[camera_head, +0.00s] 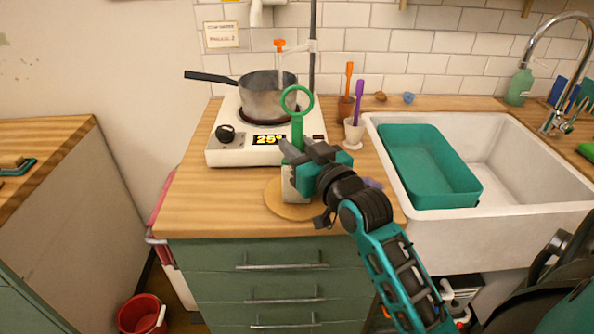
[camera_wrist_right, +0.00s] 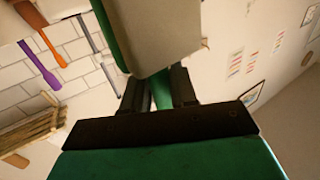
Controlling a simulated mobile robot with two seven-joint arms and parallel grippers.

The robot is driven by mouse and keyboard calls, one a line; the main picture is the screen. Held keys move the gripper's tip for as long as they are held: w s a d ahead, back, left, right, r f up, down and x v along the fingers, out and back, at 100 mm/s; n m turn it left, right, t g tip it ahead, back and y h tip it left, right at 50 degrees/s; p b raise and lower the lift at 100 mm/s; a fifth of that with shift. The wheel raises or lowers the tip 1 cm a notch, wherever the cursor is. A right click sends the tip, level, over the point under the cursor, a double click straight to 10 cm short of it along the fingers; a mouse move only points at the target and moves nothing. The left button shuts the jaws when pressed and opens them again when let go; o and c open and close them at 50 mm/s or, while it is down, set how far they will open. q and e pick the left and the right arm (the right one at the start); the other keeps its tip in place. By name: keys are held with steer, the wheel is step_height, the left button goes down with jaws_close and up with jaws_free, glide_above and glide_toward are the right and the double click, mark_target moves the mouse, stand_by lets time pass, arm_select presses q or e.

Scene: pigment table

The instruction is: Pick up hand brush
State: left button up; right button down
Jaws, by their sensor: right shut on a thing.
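The hand brush has a green handle with a ring (camera_head: 297,103) at its upper end and stands upright in the head view. My right gripper (camera_head: 296,150) is shut on the handle. A pale part (camera_head: 289,187) below the fingers, partly hidden by the gripper, seems to be the brush head. In the right wrist view a beige and green block (camera_wrist_right: 160,35) shows close beyond the fingers (camera_wrist_right: 160,92), with a strip of green handle between them. I cannot tell whether the lower end touches the round wooden board (camera_head: 275,207). My left gripper is not in view.
A pot (camera_head: 265,95) stands on the white hotplate (camera_head: 225,155) just behind the brush. A mortar with a purple pestle (camera_head: 354,132) is to the right. The sink (camera_head: 510,170) holds a green tub (camera_head: 430,165). The front left of the worktop (camera_head: 205,210) is clear.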

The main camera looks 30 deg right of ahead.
step_height(320, 180, up, 11)
steer(key=shift+f+p, duration=0.1)
steer(key=shift+p, duration=1.1)
step_height(320, 180, up, 9)
steer(key=shift+r, duration=0.15)
